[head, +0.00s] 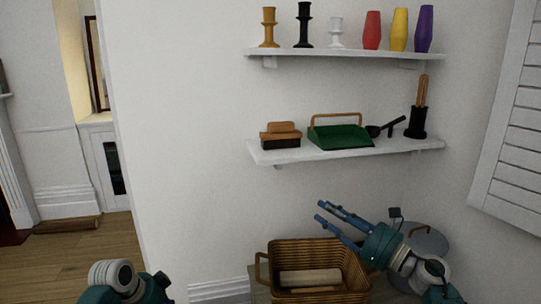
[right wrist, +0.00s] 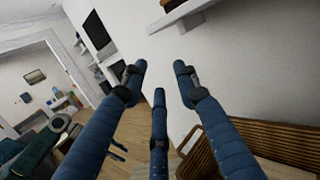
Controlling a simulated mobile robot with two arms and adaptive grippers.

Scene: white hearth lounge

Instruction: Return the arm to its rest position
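My right gripper (head: 320,211) is in front of the wall, between the lower shelf and the wicker basket in the head view. Its blue fingers point left and are spread apart. The right wrist view shows the fingers (right wrist: 160,78) apart with nothing between them. Part of my left arm (head: 125,284) shows at the bottom left of the head view, with its gripper out of frame. In the right wrist view, small blue fingers (right wrist: 117,151) at lower left look like my left gripper, too small and partly hidden to judge.
The wicker basket (head: 262,268) holding a pale log (head: 310,278) is below my right gripper. A grey lidded bin (head: 430,243) is behind my right wrist. The lower shelf (head: 300,153) holds a brush, green dustpan, scoop and black holder. The upper shelf (head: 345,53) holds candlesticks and vases.

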